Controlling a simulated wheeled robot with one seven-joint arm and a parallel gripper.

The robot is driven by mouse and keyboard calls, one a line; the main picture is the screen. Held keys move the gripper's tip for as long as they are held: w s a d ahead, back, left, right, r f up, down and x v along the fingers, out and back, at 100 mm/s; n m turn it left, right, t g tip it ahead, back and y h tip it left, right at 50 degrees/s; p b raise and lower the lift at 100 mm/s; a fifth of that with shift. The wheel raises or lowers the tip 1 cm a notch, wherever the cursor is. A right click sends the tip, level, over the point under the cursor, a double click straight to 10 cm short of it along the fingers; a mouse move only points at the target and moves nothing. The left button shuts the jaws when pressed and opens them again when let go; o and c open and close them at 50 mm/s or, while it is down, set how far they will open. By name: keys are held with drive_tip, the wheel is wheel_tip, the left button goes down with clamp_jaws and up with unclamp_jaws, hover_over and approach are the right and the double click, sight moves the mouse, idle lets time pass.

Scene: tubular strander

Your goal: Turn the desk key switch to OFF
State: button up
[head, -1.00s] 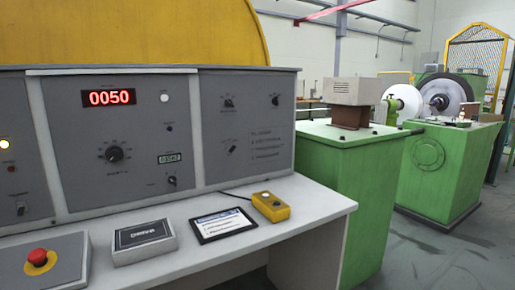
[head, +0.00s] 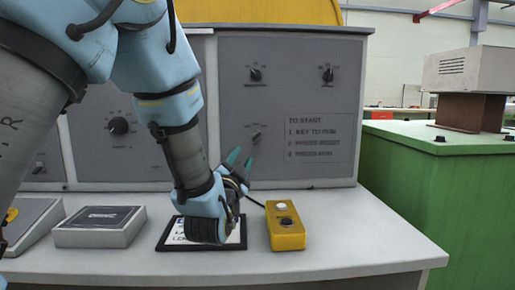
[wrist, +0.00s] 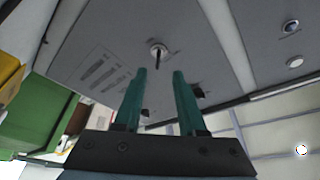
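The desk key switch (head: 256,135) is a small dark switch on the grey upright panel, left of the printed start list. In the wrist view, which is turned upside down, the key switch (wrist: 158,48) has a pale round collar and a dark narrow handle. My gripper (head: 241,159) is in front of the panel, just below and left of the switch. In the wrist view my gripper's two teal fingers (wrist: 156,76) are apart with nothing between them. The switch lies beyond the fingertips; no contact shows. Its position marks are too small to read.
Two black knobs, one at left (head: 256,74) and one at right (head: 328,74), sit above the switch. A yellow button box (head: 285,228) stands on the desk right of my gripper. My arm partly covers a black-framed card (head: 172,232). A grey box (head: 100,226) lies left.

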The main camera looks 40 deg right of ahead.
sight(256, 138)
drive_tip(key=shift+h, duration=0.4)
drive_tip(key=p+x, duration=0.1)
drive_tip(key=x, duration=0.4)
drive_tip(key=s+p+x, duration=0.1)
drive_tip(key=x, duration=0.5)
drive_tip(key=shift+d+r+p, duration=0.2)
drive_tip(key=shift+d+p, duration=0.05)
drive_tip(key=shift+p, duration=0.05)
drive_tip(key=shift+c, duration=0.2)
clamp_jaws()
